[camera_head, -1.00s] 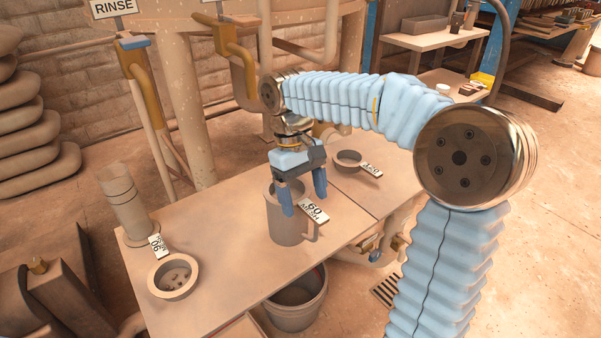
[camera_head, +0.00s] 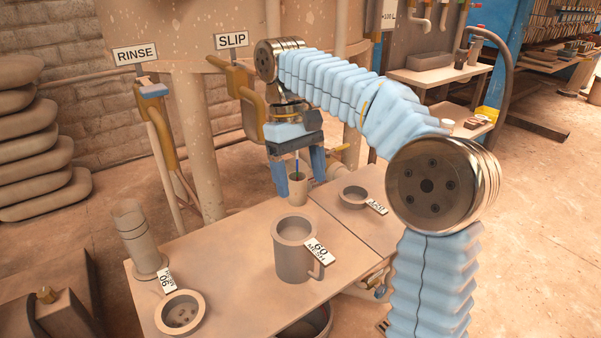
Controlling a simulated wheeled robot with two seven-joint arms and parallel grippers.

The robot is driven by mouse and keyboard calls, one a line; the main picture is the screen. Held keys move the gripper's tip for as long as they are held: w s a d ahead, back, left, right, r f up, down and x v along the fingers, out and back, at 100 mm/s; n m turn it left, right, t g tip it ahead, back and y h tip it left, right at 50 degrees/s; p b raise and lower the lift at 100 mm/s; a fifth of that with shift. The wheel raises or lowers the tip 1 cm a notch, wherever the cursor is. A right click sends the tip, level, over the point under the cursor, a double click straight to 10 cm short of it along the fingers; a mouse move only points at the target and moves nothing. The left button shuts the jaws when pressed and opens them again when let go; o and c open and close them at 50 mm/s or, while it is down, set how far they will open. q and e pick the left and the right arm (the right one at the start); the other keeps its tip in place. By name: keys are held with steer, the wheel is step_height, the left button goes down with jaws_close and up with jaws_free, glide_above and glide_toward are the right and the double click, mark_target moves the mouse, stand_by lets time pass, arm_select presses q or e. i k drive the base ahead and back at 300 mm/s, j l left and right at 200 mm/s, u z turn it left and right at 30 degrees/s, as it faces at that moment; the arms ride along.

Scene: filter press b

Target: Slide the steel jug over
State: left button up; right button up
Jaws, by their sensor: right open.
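The steel jug (camera_head: 291,257) stands upright on the table, with its handle toward the right. A tag reading 60 mesh (camera_head: 319,251) lies at its rim on the right side. My right gripper (camera_head: 299,186) is open above and behind the jug, apart from it, with its fingers pointing down. A small cup (camera_head: 298,190) with a thin blue stick in it shows between the fingers, and I cannot tell whether it is touched. My left gripper is not in view.
A sieve bowl (camera_head: 180,313) with a 90 tag and a tall cylinder (camera_head: 143,243) stand on the left of the table. A shallow bowl (camera_head: 353,197) with a 120 tag stands at the back right. A bucket (camera_head: 309,324) is below the front edge.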

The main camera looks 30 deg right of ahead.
mark_target(293, 265)
steer(key=k, duration=1)
